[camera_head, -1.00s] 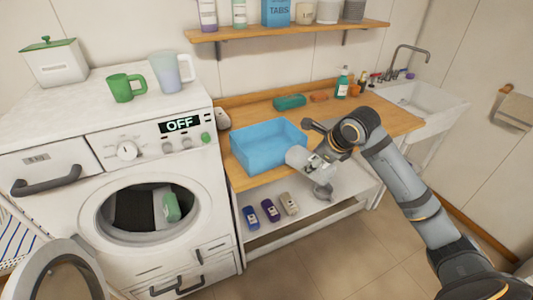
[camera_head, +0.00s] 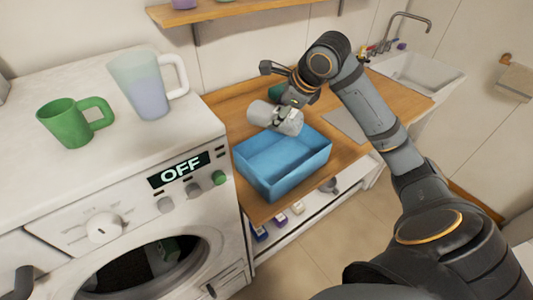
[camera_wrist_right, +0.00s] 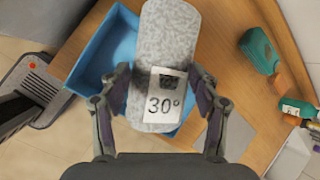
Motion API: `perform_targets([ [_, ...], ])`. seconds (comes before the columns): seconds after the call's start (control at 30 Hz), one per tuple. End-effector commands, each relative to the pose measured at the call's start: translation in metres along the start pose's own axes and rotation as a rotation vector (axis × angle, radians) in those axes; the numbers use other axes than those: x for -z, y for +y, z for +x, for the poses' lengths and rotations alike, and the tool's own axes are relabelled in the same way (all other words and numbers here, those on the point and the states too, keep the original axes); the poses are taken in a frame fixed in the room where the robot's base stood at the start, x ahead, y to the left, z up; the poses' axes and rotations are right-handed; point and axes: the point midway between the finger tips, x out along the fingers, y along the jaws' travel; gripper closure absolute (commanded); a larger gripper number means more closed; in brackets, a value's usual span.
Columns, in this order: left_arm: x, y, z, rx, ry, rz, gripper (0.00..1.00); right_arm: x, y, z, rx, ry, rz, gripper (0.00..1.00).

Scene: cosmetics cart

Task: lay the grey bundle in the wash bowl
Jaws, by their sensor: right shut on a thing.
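The grey bundle (camera_head: 275,117) is a speckled, rounded roll with a white "30°" label in the right wrist view (camera_wrist_right: 170,40). My right gripper (camera_head: 287,112) is shut on it, with one finger on each side in the right wrist view (camera_wrist_right: 163,88). The wash bowl (camera_head: 285,178) is an open blue rectangular tub on the wooden counter, and its visible inside is empty. The bundle is held at the bowl's far edge in the head view and overlaps part of the bowl (camera_wrist_right: 88,62) in the right wrist view. My left gripper is not in view.
The washing machine (camera_head: 130,215) stands left of the counter, with a green mug (camera_head: 68,122) and a pale jug (camera_head: 145,85) on top. A teal bottle (camera_wrist_right: 260,50) lies beyond the bowl. The sink (camera_head: 425,75) is at the right. A wooden shelf (camera_head: 220,13) hangs above.

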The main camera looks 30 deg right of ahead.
Motion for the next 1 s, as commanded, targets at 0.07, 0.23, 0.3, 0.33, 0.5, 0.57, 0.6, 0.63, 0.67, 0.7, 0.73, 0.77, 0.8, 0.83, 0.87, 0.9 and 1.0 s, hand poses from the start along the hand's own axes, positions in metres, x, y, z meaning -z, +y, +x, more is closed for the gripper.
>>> perform_targets([
  [0.07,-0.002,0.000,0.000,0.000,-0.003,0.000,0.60,0.000,0.000,0.000,0.001,0.001,-0.001,0.97],
  [0.23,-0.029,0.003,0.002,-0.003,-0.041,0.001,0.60,0.015,0.010,0.026,-0.004,0.008,-0.001,0.98],
  [0.3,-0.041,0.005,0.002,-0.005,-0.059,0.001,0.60,0.025,0.018,0.044,-0.005,0.008,0.000,0.98],
  [0.33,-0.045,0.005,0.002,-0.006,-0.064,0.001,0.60,0.028,0.020,0.051,-0.005,0.008,0.000,0.98],
  [0.5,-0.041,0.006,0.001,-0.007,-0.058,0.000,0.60,0.046,0.033,0.086,-0.004,0.002,0.001,0.98],
  [0.57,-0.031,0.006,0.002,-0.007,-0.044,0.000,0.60,0.051,0.037,0.097,-0.004,0.001,0.002,0.98],
  [0.6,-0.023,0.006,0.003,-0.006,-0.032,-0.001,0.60,0.054,0.040,0.103,-0.004,0.001,0.002,0.98],
  [0.63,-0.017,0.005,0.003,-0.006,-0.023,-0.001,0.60,0.056,0.041,0.106,-0.002,0.001,0.000,0.98],
  [0.67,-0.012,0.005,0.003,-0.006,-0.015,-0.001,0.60,0.057,0.042,0.109,-0.002,0.000,0.000,0.98],
  [0.7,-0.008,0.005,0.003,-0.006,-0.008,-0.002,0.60,0.059,0.043,0.113,-0.002,-0.001,0.001,0.98],
  [0.73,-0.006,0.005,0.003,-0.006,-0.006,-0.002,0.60,0.060,0.044,0.115,-0.001,-0.001,0.001,0.98],
  [0.77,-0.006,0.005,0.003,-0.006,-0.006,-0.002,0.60,0.061,0.044,0.117,0.000,0.000,0.000,0.98],
  [0.8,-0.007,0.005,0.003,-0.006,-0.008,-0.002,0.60,0.062,0.044,0.118,0.000,0.000,0.000,0.98],
  [0.83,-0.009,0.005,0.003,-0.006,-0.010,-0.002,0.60,0.062,0.044,0.119,0.001,0.000,0.000,0.98],
  [0.87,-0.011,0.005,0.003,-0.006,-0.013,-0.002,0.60,0.062,0.044,0.119,0.001,0.000,0.000,0.98],
  [0.9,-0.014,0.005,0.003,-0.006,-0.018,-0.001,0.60,0.062,0.044,0.119,0.001,-0.001,-0.001,0.98],
  [1.0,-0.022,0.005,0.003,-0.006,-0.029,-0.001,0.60,0.064,0.046,0.122,-0.001,0.000,0.000,0.98],
])
